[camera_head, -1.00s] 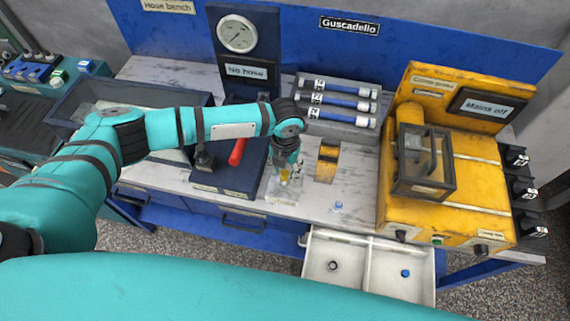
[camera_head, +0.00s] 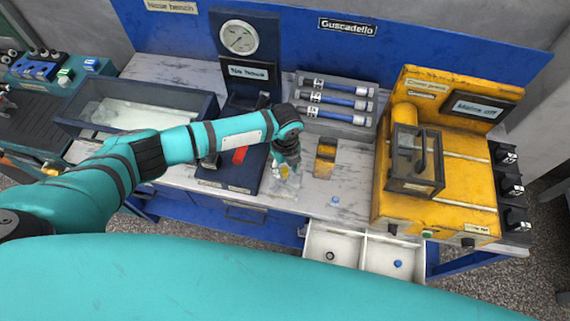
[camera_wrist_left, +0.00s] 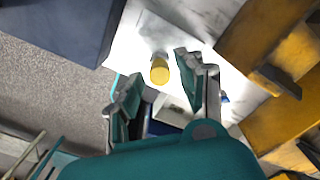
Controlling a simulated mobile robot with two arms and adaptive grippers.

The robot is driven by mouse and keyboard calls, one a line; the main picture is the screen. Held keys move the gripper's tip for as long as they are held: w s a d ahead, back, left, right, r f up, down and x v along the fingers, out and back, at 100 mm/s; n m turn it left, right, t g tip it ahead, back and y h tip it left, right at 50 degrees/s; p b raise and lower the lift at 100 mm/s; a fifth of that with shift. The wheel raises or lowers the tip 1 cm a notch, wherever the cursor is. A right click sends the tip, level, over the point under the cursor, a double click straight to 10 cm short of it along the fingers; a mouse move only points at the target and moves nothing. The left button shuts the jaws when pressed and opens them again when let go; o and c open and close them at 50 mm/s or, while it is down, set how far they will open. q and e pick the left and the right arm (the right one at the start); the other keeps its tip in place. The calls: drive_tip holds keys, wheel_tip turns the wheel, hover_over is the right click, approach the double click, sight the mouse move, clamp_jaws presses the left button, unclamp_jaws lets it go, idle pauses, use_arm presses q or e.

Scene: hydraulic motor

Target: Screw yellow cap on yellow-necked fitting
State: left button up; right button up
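A yellow-topped piece (camera_head: 285,172) stands at the front of the bench, just under my left gripper (camera_head: 287,166). In the left wrist view, it is a short cylinder with a round yellow top (camera_wrist_left: 159,72). I cannot tell whether the yellow is the cap or the fitting's neck. My left gripper (camera_wrist_left: 164,74) points down, with its two fingers spread on either side of the yellow piece. Gaps show between the fingers and the piece. The head view shows a clear or pale base (camera_head: 284,190) below it, partly hidden by the gripper. My right gripper is not in view.
A blue cap (camera_head: 335,199) lies on the bench to the right, near a yellow block (camera_head: 325,158). An open drawer (camera_head: 362,250) below holds a dark ring (camera_head: 331,255) and a blue cap (camera_head: 398,263). The yellow press (camera_head: 440,175) stands right; the gauge stand (camera_head: 248,72) stands behind.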

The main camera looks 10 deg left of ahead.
use_arm(q)
drive_tip(key=shift+r+n+p, duration=0.1)
drive_tip(key=shift+n+p, duration=0.25)
drive_tip(key=shift+n, duration=1.35)
drive_tip(key=n, duration=0.5)
drive_tip(key=shift+n, duration=0.4)
drive_tip(key=shift+c, duration=0.4)
clamp_jaws()
